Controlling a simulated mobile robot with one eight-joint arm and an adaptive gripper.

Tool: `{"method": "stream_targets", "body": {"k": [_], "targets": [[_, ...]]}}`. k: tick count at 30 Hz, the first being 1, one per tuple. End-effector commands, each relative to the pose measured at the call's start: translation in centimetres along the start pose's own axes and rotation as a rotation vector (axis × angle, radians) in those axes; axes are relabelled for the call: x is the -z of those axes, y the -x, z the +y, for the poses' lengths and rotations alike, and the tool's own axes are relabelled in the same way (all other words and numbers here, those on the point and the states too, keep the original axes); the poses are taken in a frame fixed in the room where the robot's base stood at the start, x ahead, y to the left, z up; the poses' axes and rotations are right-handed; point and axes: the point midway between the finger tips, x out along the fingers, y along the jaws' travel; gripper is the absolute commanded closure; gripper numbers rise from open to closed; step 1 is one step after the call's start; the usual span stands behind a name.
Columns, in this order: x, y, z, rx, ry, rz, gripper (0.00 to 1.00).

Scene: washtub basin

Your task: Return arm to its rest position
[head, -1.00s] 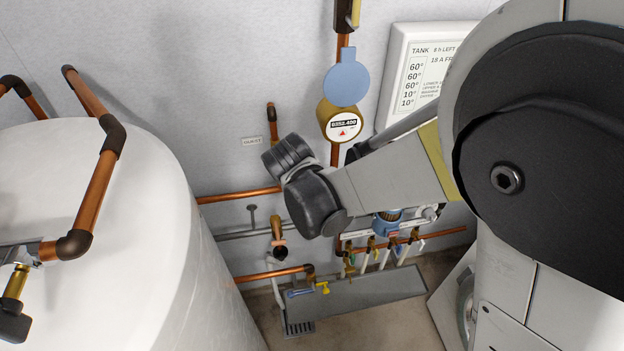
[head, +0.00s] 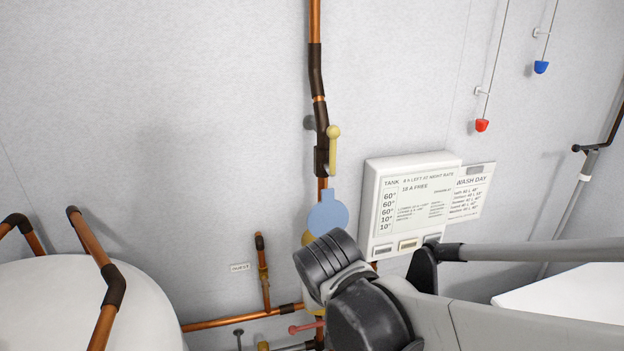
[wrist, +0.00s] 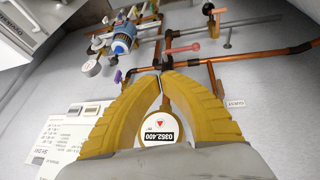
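My gripper (wrist: 162,79) shows in the wrist view with two curved yellow fingers whose tips meet. It is shut and nothing shows held in it. A round meter reading 0352.400 (wrist: 160,133) shows through the gap between the fingers, beyond them. In the head view my arm reaches in from the lower right, and its dark wrist end is in front of the wall pipes. The fingers are hidden in that view. The wrist end overlaps the meter in the picture and covers most of it. I cannot tell how far the wrist is from the wall.
A white tank (head: 85,305) stands at lower left with copper pipes above. A white panel (head: 400,205) hangs right of a blue disc (head: 328,212) and a yellow lever (head: 333,150). Red (head: 481,125) and blue (head: 541,67) pulls hang upper right. The upper wall is open.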

Motion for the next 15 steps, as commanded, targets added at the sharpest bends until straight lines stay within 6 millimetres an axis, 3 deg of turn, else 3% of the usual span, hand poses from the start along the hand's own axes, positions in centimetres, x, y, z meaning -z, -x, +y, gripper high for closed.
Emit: {"method": "stream_targets", "body": {"k": [1,6,10,15], "targets": [[-1.0,1.2,2.6,0.006,-0.034,0.004,1.00],[-4.7,4.5,8.8,0.032,-0.123,0.047,1.00],[-7.6,6.3,11.9,0.038,-0.185,0.090,1.00],[-10.1,7.4,13.8,0.035,-0.234,0.133,1.00]]}}
